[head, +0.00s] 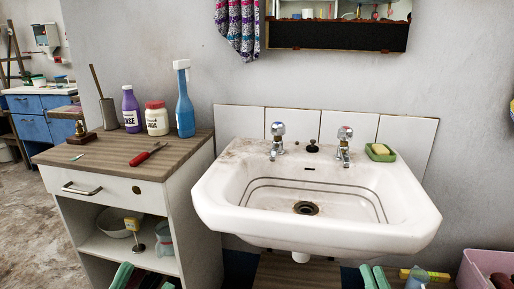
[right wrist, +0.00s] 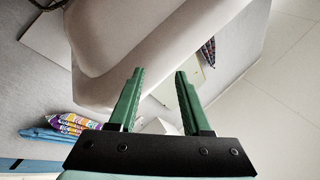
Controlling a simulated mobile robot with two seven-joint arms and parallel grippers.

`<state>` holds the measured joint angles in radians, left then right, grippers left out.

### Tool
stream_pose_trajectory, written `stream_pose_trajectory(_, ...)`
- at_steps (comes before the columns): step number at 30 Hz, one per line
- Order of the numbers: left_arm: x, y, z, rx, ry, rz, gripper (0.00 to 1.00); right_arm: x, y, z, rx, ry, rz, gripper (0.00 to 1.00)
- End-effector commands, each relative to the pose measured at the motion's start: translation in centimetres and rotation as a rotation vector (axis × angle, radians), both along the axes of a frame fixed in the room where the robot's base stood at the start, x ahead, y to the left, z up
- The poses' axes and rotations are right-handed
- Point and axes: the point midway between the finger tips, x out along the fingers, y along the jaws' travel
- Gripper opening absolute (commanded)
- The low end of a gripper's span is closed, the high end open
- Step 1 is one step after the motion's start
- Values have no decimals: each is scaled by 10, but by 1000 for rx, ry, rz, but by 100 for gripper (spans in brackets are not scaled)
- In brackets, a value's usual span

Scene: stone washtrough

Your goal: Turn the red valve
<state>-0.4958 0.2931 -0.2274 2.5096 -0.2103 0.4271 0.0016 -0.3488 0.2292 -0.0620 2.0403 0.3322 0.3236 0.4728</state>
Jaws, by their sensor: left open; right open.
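The red valve (head: 345,134) is the right-hand tap knob on the white washbasin, a clear and chrome knob with a red mark on top. A similar tap with a blue mark (head: 278,130) stands to its left. My left gripper (head: 143,278) is open at the bottom edge, in front of the cabinet and far from the taps. My right gripper (head: 374,272) is low in front of the basin, below its rim and well apart from the red valve. The right wrist view shows its green fingers (right wrist: 160,72) open and empty. The valve is not visible there.
The basin rim (head: 315,240) lies between my right gripper and the taps; its pale side fills the right wrist view (right wrist: 150,50). A green soap dish (head: 380,152) sits right of the valve. A cabinet (head: 107,192) with bottles stands left. A mirror shelf (head: 337,36) hangs above.

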Motion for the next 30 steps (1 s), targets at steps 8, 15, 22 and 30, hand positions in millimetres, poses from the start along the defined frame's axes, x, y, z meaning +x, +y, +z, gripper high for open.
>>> stream_pose_trajectory(8,0,0,0,0,0,0,50,-82,79,107,-504,-377,-60,49)
stream_pose_trajectory(15,3,0,4,1,19,5,50,-137,112,166,-747,-601,-166,49)
stream_pose_trajectory(22,38,6,-7,9,235,54,50,-99,105,152,-767,-369,-122,49)
stream_pose_trajectory(30,70,18,-41,22,590,125,50,-67,94,118,-796,-4,-49,49)
